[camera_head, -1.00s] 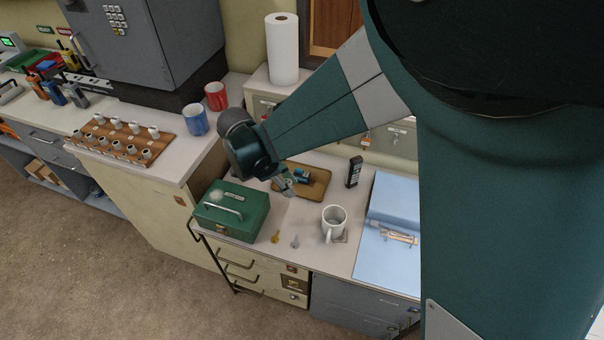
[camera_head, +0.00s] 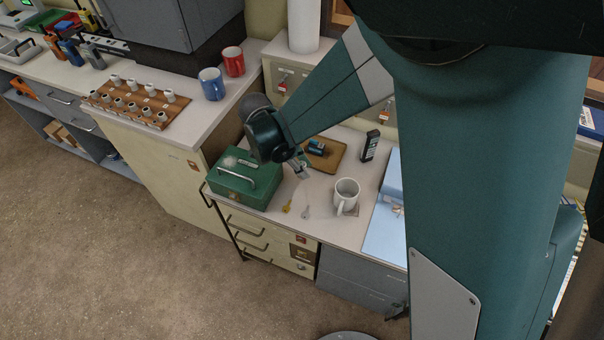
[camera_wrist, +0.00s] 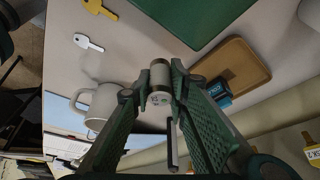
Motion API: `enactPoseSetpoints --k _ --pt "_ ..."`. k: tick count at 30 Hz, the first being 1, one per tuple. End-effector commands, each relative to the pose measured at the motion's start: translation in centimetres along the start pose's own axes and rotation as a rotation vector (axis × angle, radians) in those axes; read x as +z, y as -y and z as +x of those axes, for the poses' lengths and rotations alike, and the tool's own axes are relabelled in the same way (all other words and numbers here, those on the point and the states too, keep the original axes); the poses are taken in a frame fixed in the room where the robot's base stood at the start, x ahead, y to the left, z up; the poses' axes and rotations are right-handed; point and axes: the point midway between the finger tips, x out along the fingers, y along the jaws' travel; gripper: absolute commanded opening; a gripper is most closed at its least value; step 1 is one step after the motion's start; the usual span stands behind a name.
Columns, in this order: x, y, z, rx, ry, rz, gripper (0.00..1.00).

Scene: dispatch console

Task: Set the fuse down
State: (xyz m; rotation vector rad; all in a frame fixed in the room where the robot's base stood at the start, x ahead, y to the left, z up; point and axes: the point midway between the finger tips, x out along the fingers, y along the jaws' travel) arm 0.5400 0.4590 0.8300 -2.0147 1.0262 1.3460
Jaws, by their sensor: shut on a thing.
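My gripper (camera_wrist: 158,92) is shut on the fuse (camera_wrist: 160,76), a short pale cylinder with metal end bands, in the wrist view. In the head view my gripper (camera_head: 302,170) hangs over the pale worktop (camera_head: 322,183), between the green cash box and the white mug, in front of the brown tray. The fuse is too small there to make out clearly. I cannot tell how far it is above the worktop, or whether it touches it.
A green cash box (camera_head: 240,185) stands left, a white mug (camera_head: 346,196) right. A yellow key (camera_head: 287,206) and a silver key (camera_head: 306,212) lie in front. Behind are a brown tray (camera_head: 338,158) with a blue item (camera_head: 317,146) and a black handheld device (camera_head: 370,146).

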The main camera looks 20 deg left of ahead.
Motion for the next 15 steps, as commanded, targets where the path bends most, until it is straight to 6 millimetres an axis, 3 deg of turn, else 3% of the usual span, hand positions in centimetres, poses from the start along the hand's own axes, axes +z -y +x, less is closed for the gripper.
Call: enactPoseSetpoints --k 9,15 --pt "1.2 0.1 2.9 0.000 0.000 0.000 0.05" --pt "1.4 0.0 3.3 0.000 0.000 0.000 0.05"
